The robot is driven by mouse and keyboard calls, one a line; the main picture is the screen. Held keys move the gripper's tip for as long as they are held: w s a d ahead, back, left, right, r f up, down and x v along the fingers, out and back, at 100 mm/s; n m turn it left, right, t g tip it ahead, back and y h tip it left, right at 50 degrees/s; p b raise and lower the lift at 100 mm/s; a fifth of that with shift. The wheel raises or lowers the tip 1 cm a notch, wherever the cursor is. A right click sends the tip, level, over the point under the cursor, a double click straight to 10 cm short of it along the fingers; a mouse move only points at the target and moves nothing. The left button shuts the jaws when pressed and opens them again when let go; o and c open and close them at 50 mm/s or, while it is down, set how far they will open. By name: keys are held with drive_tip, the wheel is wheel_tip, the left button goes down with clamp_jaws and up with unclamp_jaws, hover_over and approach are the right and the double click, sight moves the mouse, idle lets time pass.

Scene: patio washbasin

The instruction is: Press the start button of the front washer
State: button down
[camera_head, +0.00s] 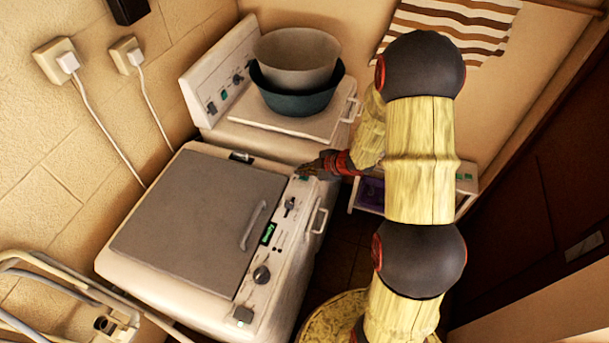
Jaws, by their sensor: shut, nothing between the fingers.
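The front washer (119,257) is the nearer white machine, with a grey lid (195,220) that is shut. Its control panel runs along the right side, with a dark knob (261,274), a small green-lit display (268,233), a slider-like control (290,205) and a square grey-green button (243,315) at the near end. A small green button (303,178) sits at the far end of the panel; I cannot read which button is marked start. My gripper (303,170) is shut and empty, its tips right at that far green button. I cannot tell whether they touch it.
A second white washer (213,88) stands behind, with a dark basin (300,102) and a grey one (296,58) on top. A shelf unit (466,186) stands right. A pale metal frame (62,262) is at the lower left. Two cords hang from wall sockets (56,60).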

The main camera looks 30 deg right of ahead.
sight(304, 177)
drive_tip(key=shift+f+b, duration=0.3)
drive_tip(key=shift+f, duration=0.2)
idle(1.0)
drive_tip(key=shift+r+p, duration=0.9)
drive_tip(key=shift+p, duration=0.05)
wheel_tip(304, 177, up, 5)
drive_tip(key=p, duration=0.5)
drive_tip(key=shift+r, duration=0.1)
